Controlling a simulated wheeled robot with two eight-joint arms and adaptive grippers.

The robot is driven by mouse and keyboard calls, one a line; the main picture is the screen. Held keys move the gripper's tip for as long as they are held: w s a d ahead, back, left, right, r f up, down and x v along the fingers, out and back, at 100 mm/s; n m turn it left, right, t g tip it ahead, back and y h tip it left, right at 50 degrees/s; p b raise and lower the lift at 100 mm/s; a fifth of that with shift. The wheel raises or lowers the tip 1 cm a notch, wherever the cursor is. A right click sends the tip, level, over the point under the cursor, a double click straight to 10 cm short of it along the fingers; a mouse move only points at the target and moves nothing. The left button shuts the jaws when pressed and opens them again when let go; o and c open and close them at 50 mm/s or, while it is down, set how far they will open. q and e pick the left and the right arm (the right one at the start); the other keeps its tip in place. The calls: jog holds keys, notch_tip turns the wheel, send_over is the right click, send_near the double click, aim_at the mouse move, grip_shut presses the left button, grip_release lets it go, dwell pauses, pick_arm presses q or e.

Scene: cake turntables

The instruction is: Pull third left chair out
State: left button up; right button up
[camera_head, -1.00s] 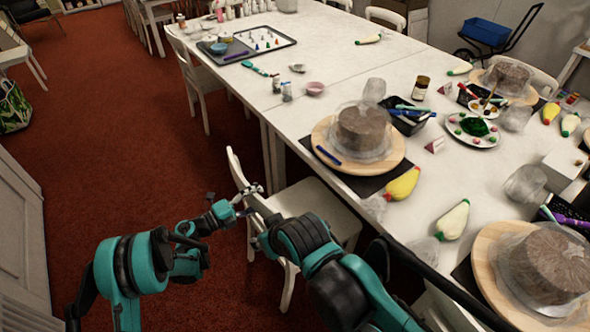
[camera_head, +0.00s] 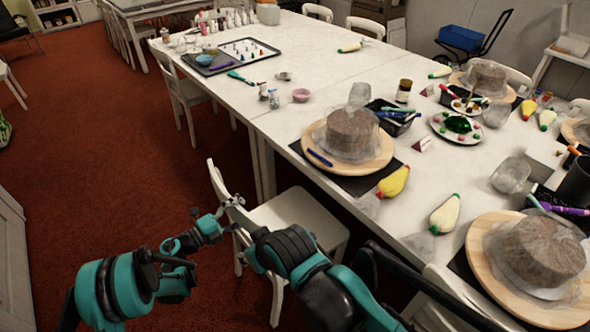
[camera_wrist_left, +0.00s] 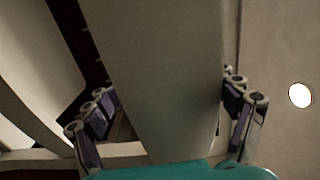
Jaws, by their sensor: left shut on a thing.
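A white wooden chair (camera_head: 305,217) stands at the near left side of the long table, its seat partly under the table edge. Its back faces the red floor on the left. My left gripper (camera_head: 228,207) is at the chair's back. In the left wrist view, the fingers of my left gripper (camera_wrist_left: 168,115) stand on both sides of a broad pale slat of the chair back (camera_wrist_left: 165,75) and are shut on it. The right gripper's fingers are not clear.
The white table (camera_head: 350,75) carries wrapped cakes on wooden turntables (camera_head: 375,160), piping bags (camera_head: 393,182) and a tray (camera_head: 205,68). Another white chair (camera_head: 190,95) stands farther along the left side. Red carpet (camera_head: 110,160) is clear to the left.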

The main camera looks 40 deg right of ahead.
pick_arm(q)
jog(key=o, duration=1.5)
jog(key=shift+s+d+f, duration=0.25)
jog(key=shift+d+f, duration=0.05)
jog(key=shift+f, duration=0.15)
jog(key=shift+o, duration=0.9)
jog(key=shift+w+d+f, duration=0.15)
jog(key=shift+d, duration=0.1)
pick_arm(e)
jog(key=shift+d+f, duration=0.1)
jog(key=shift+d, duration=0.2)
pick_arm(q)
jog(key=shift+a, duration=0.1)
pick_arm(e)
jog(key=shift+w, duration=0.1)
pick_arm(q)
jog(key=a+b, duration=0.1)
jog(key=a, duration=1.1)
jog(key=shift+r, duration=0.2)
pick_arm(e)
jog(key=shift+f, duration=0.65)
pick_arm(q)
jog(key=shift+a, duration=0.1)
